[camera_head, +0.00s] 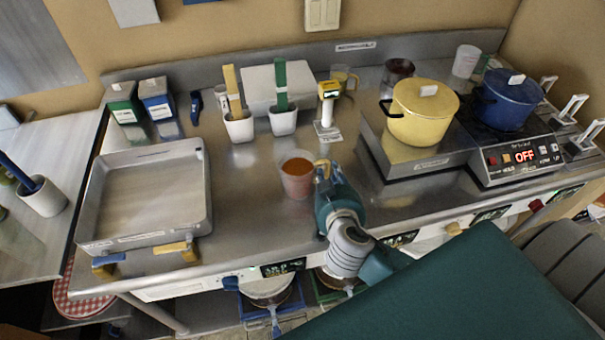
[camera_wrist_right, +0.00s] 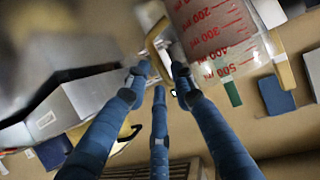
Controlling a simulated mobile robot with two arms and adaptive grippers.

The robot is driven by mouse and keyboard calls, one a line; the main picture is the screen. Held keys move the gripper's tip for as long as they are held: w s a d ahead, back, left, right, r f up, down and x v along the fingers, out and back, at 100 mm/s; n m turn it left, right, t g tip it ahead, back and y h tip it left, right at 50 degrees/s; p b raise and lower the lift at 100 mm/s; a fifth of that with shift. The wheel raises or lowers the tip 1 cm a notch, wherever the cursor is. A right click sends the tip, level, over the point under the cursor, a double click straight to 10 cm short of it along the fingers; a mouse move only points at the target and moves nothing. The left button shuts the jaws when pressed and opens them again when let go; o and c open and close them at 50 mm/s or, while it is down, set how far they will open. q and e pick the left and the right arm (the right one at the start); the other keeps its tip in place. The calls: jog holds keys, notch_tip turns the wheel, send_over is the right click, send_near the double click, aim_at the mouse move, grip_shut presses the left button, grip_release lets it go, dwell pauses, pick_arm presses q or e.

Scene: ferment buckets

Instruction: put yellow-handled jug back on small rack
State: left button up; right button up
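The clear jug with the yellow handle (camera_head: 297,178) stands upright in the middle of the steel counter, with orange-red showing inside it. In the right wrist view its wall with red ml marks (camera_wrist_right: 215,35) is close at the upper right. My right gripper (camera_head: 323,170) is at the jug's right side, at the handle. In the wrist view the yellow handle (camera_wrist_right: 152,38) is at the fingertips, which stand apart with a gap between them. A firm grip does not show. I cannot pick out the small rack for certain. My left gripper is not in view.
A steel tray (camera_head: 207,190) lies at the left. Two white holders (camera_head: 239,131) and a yellow-and-white handheld device (camera_head: 327,100) stand behind the jug. A yellow pot (camera_head: 422,115) and a blue pot (camera_head: 507,100) are at the right. Counter is clear between tray and jug.

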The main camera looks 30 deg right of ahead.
jog(key=p+x, duration=0.1)
jog(key=x, duration=0.2)
jog(key=shift+w+d+p, duration=0.1)
jog(key=shift+w+p, duration=0.05)
jog(key=shift+p, duration=0.15)
jog(key=shift+w+d+f, duration=0.2)
jog(key=shift+w+f, duration=0.2)
jog(key=shift+w, duration=0.1)
jog(key=c, duration=0.6)
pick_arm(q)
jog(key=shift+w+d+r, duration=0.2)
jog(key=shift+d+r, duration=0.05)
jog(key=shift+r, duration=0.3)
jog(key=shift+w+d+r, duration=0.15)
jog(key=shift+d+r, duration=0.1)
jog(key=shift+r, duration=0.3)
pick_arm(e)
grip_shut()
jog(key=shift+r, duration=0.15)
